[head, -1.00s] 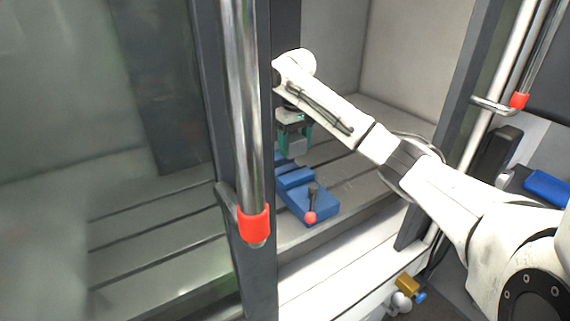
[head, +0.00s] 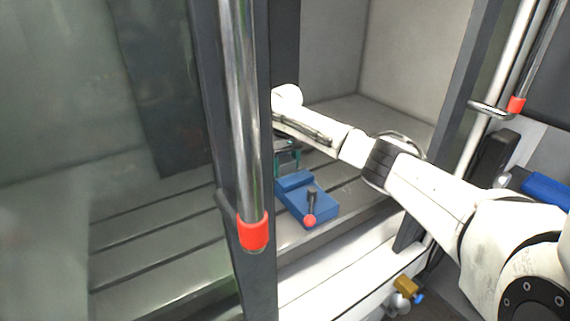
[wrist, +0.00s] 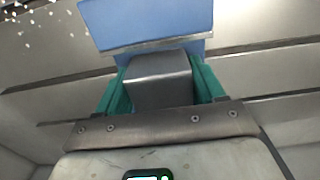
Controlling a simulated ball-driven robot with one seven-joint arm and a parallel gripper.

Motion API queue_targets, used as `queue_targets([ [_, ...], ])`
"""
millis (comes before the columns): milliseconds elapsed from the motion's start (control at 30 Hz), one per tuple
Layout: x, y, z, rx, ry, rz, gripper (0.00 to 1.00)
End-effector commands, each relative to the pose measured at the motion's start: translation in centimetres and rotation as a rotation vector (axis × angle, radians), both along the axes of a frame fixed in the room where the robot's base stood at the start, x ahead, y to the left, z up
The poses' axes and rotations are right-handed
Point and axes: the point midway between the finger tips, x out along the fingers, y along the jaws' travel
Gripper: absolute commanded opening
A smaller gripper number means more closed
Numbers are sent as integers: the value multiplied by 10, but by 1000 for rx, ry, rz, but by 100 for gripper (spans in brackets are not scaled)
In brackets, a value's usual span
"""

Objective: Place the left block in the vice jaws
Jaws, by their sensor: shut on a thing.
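The grey metal block (wrist: 160,79) sits between the green fingers of my gripper (wrist: 160,88) in the wrist view, and the gripper is shut on it. The blue vice (head: 302,200) with its red-knobbed handle lies on the slotted machine bed. In the wrist view, a blue part of the vice (wrist: 150,22) with a metal jaw edge is just beyond the block. In the head view, my gripper (head: 287,160) is low at the far end of the vice. The block is mostly hidden there, and I cannot tell whether it touches the jaws.
A dark door frame with a steel handle bar (head: 245,110) and red end cap stands left of the vice, close to my arm. The slotted bed (head: 345,180) is bare right of the vice. A second handle (head: 492,107) is at the right.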

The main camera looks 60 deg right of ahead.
Motion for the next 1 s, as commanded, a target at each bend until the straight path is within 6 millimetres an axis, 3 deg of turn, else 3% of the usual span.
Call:
queue_targets([
  [233, 0, 0, -3, 0, -1, 0, 23],
  [267, 0, 0, -3, 1, -1, 1, 71],
  [500, 0, 0, -3, 0, 0, 0, 94],
  [833, 0, 0, 2, -1, 0, 0, 94],
  [1000, 1, 0, 26, 0, -2, 1, 94],
])
